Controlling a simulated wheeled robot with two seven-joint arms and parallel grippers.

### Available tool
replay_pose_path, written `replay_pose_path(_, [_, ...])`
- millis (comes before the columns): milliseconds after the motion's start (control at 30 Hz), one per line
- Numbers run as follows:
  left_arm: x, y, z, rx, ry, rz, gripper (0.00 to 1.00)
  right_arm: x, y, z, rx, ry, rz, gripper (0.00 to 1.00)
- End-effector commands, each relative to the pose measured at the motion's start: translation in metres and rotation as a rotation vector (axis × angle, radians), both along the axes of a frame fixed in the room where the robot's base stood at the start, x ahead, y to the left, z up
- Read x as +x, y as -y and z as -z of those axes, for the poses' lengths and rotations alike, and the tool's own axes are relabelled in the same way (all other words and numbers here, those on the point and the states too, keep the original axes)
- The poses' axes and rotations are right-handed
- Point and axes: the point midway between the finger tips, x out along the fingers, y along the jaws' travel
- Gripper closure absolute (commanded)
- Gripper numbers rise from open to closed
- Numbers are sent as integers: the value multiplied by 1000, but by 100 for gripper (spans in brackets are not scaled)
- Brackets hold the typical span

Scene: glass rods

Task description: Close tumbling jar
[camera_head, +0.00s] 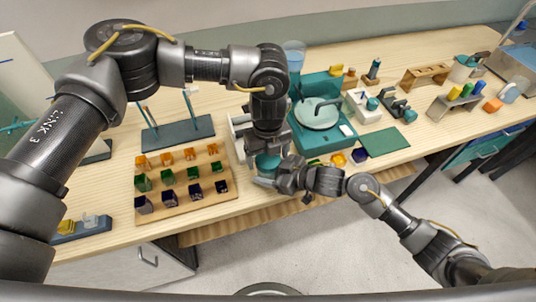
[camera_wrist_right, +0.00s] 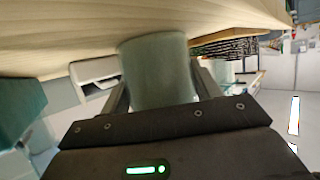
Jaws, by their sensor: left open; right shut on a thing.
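The tumbling jar, a teal-grey cylinder (camera_wrist_right: 156,72), fills the space between the fingers of my right gripper (camera_wrist_right: 160,85) in the right wrist view. The gripper is shut on its sides. In the head view a teal round part (camera_head: 267,164), apparently the same jar, shows near the table's front edge. My right gripper (camera_head: 276,180) reaches it from the front right. My left gripper (camera_head: 267,147) is open and points down just above the jar. Its fingertips are mostly hidden by its own wrist, so I cannot tell whether they touch the jar. The jar's lid cannot be made out.
A white frame (camera_head: 238,126) stands close left of the jar, partly hidden by my left arm. A wooden board (camera_head: 207,203) with several coloured blocks lies further left. A teal machine with a round disc (camera_head: 317,112) stands right of it. A green mat (camera_head: 384,141) is free.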

Motion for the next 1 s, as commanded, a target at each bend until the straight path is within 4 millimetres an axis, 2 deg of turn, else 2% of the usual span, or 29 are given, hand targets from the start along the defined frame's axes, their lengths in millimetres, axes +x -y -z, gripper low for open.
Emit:
replay_pose_path(167, [0, 0, -5, -1, 0, 0, 17, 0, 0, 0, 0, 0, 0, 100])
replay_pose_path(500, [0, 0, -43, -1, 1, 0, 17, 0, 0, 0, 0, 0, 0, 100])
replay_pose_path(733, [0, 0, -45, 0, 0, 0, 17, 0, 0, 0, 0, 0, 0, 100])
replay_pose_path(767, [0, 0, -45, 0, 0, -1, 15, 0, 0, 0, 0, 0, 0, 100])
replay_pose_path(900, [0, 0, -45, 0, 0, -1, 0, 0, 0, 0, 0, 0, 0, 100])
replay_pose_path(1000, [0, 0, -45, 0, 0, -1, 0, 0, 0, 0, 0, 0, 0, 100])
